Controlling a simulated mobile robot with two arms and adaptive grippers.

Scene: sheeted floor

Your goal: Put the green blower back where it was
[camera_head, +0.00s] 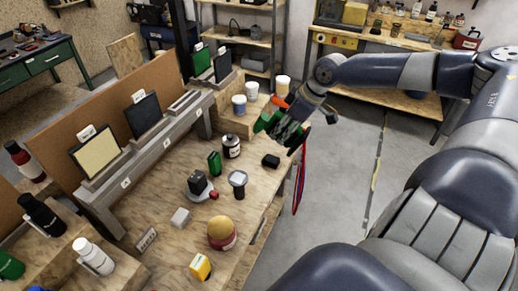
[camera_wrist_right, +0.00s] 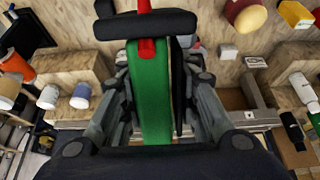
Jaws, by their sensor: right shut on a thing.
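My right gripper (camera_head: 285,130) is shut on a green thing with a red part, the green blower (camera_wrist_right: 150,95). It is held over the far right end of the wooden workbench (camera_head: 165,215), near the edge. In the right wrist view the green body lies between the fingers of the gripper (camera_wrist_right: 150,120), with the red piece at the top. The fingers hide much of it in the head view, and I cannot tell whether it touches the bench. My left gripper is not in view.
A grey rail (camera_head: 150,150) with upright panels stands along the bench's back. Cups (camera_head: 239,104) sit on a wooden step behind the gripper.

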